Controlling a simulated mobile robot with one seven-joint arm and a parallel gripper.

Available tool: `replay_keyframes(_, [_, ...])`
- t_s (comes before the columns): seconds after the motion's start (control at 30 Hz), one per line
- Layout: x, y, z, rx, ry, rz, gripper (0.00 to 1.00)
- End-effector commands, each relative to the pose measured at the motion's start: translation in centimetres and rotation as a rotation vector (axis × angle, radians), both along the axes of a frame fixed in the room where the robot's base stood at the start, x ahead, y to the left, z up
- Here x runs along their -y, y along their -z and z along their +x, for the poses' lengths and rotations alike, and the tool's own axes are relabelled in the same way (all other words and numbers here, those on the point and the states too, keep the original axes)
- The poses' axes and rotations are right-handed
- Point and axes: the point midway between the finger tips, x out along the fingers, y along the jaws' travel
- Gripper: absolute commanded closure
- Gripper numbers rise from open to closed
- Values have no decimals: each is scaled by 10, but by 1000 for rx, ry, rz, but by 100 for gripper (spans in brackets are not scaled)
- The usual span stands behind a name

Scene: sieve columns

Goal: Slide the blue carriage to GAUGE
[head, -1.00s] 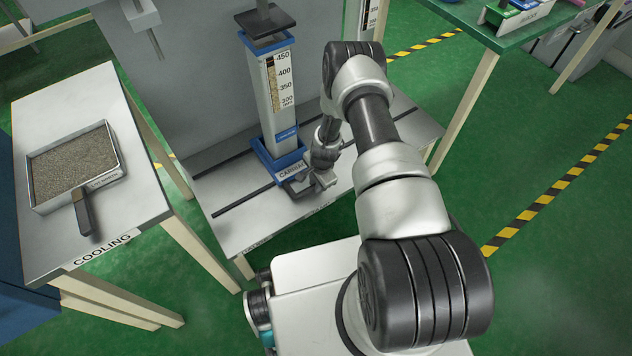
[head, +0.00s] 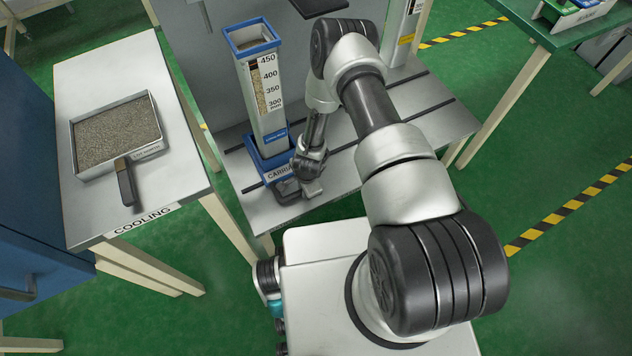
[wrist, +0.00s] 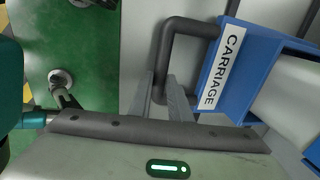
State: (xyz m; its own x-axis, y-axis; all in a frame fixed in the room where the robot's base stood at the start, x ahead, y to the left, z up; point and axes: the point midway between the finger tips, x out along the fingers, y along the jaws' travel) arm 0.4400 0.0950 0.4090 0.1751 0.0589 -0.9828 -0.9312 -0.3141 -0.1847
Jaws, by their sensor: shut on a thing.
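The blue carriage (head: 272,173) sits at the left end of the dark rails on the grey bench. It carries a tall upright column (head: 268,118) with a blue rim, a printed scale and grainy fill behind a window. In the wrist view its CARRIAGE label shows on the blue body (wrist: 240,75), with a dark bar handle (wrist: 166,50) beside it. My gripper (head: 292,190) is at the carriage's front. In the wrist view its fingers (wrist: 166,88) are shut on the handle. No GAUGE marking is readable in view.
A dark plate (head: 318,4) hangs right of the column's top. Another scaled column (head: 402,32) stands at the back right. The rails right of the carriage look clear, partly behind my arm. The COOLING table (head: 92,222) at left holds a sieve tray (head: 152,149).

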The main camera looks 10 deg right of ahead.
Motion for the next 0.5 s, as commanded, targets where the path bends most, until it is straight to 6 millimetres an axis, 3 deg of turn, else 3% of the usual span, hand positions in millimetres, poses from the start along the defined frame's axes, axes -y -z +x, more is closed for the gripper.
replay_keyframes(0.2, [-40, 1, -13, -2, -5, 2, 100])
replay_keyframes(0.5, [-75, 0, -25, -3, -4, 2, 100])
